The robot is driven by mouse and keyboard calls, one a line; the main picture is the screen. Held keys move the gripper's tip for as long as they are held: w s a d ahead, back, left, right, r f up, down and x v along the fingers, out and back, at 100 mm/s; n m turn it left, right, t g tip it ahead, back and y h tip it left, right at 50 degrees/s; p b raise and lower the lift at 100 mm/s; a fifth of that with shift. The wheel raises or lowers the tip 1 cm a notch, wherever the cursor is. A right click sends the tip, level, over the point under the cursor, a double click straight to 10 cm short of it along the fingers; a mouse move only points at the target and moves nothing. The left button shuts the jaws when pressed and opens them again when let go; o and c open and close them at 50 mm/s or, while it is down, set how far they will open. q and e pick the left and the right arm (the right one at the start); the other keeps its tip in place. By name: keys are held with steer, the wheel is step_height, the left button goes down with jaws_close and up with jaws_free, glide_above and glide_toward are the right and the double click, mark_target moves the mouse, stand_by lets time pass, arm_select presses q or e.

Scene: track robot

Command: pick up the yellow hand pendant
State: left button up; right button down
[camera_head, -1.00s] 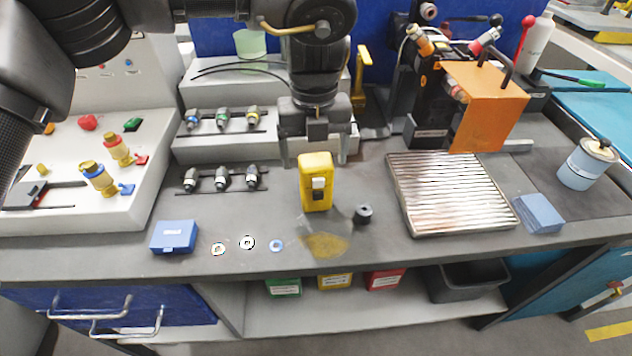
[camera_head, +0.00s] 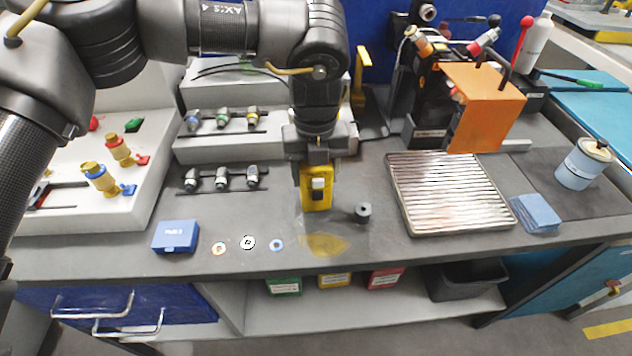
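The upper part of the pendant is partly hidden by the gripper. The pendant's lower end still appears to be at the bench top. My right gripper is not in view.
A small black knob (camera_head: 363,209) sits close right of the pendant. A ribbed metal tray (camera_head: 450,192) lies further right. Small rings (camera_head: 248,242) and a blue box (camera_head: 175,237) lie front left. Connectors on a rack (camera_head: 222,179) stand left. The bench front is mostly clear.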

arm_select(q)
steer(key=c, duration=0.4)
steer(key=shift+o, duration=0.2)
steer(key=shift+r, duration=0.1)
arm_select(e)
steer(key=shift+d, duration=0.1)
